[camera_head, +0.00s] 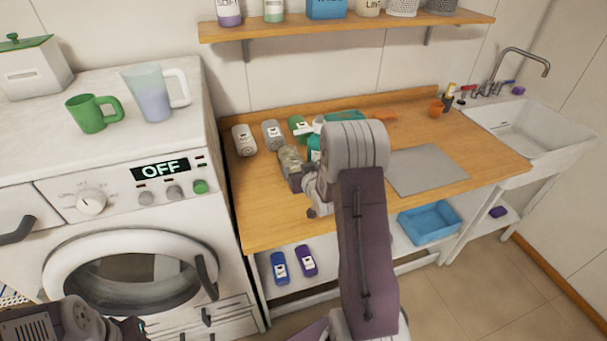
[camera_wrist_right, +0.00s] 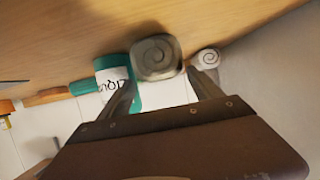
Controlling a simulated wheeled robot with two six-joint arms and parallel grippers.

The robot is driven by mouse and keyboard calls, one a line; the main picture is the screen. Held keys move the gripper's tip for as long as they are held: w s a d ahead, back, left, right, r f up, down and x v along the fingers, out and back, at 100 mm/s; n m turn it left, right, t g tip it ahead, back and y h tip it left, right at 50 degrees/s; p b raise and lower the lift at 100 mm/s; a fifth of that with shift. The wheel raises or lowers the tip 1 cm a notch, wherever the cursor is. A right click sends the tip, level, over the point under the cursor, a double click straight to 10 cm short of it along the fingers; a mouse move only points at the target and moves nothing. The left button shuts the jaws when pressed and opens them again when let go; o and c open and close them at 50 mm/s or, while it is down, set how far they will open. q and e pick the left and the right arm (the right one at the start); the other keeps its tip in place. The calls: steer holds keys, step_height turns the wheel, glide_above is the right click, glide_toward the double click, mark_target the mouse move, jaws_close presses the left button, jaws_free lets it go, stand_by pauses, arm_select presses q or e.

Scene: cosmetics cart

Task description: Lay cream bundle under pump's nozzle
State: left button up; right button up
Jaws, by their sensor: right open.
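A greyish-cream rolled bundle (camera_head: 289,158) lies on the wooden counter, left of the teal pump bottle (camera_head: 314,150). In the right wrist view the bundle's spiral end (camera_wrist_right: 157,56) faces me, and the teal bottle (camera_wrist_right: 115,78) stands just left of it. My right gripper (camera_head: 297,184) is open at the bundle's near end. In its wrist view the open fingers (camera_wrist_right: 165,90) point to either side of the bundle; I cannot tell whether they touch it. The pump's white nozzle (camera_head: 304,130) is partly hidden. My left gripper (camera_head: 130,329) is low at the lower left; its jaws are unclear.
A whitish roll (camera_head: 243,141), a grey roll (camera_head: 272,135) and a green roll (camera_head: 297,127) lie behind the bundle. A grey mat (camera_head: 425,170) covers the counter's right part, before the sink (camera_head: 525,130). The washing machine (camera_head: 110,190) borders the left.

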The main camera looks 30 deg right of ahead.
steer(key=v, duration=0.5)
steer(key=shift+s+a+r, duration=0.1)
steer(key=shift+s+r, duration=0.05)
steer(key=shift+s, duration=0.15)
steer(key=shift+w+a, duration=0.1)
steer(key=shift+a, duration=0.05)
steer(key=w+a+r+n+t+y, duration=0.1)
steer(key=w+a+r+n+y, duration=0.15)
steer(key=a+r, duration=0.55)
steer(key=s+a+f+g, duration=0.2)
steer(key=s+a+f, duration=0.1)
steer(key=s+a+f+g, duration=0.2)
steer(key=s+a, duration=0.1)
steer(key=s, duration=0.1)
steer(key=s+a+f+g+y, duration=0.1)
steer(key=s+a+f+g, duration=0.1)
steer(key=s+a+f, duration=0.1)
steer(key=shift+s+a+f+n, duration=0.1)
steer(key=shift+s+f+n, duration=0.2)
steer(key=shift+f+n, duration=0.05)
steer(key=s+f+g, duration=0.2)
steer(key=s+g, duration=0.1)
steer(key=s, duration=0.4)
steer(key=s+f+g, duration=0.3)
steer(key=s+g, duration=0.1)
steer(key=s, duration=0.3)
steer(key=shift+f, duration=0.3)
